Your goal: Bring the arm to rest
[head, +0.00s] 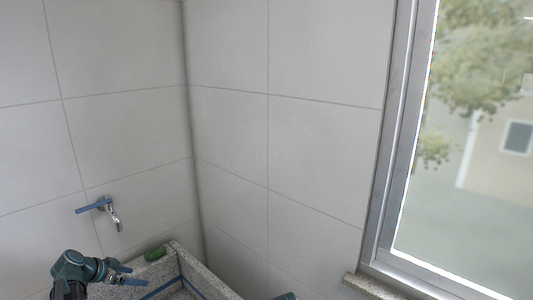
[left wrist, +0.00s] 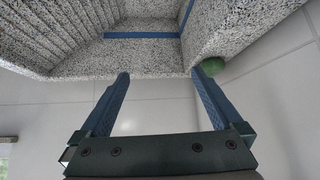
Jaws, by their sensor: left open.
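My left gripper (head: 132,275) is at the lower left of the head view, by the speckled stone sink (head: 195,268). In the left wrist view its two blue fingers (left wrist: 160,73) are wide apart with nothing between them. The sink (left wrist: 65,30) fills the top of that view, with its ridged side at the left. My right gripper does not show; only a small teal piece of my own body shows at the bottom edge of the head view.
A green object (head: 155,254) sits on the sink's rim, close to the left gripper; it also shows in the left wrist view (left wrist: 211,66). A tap (head: 105,208) with a blue handle juts from the tiled wall. A window (head: 470,150) with a stone sill is at the right.

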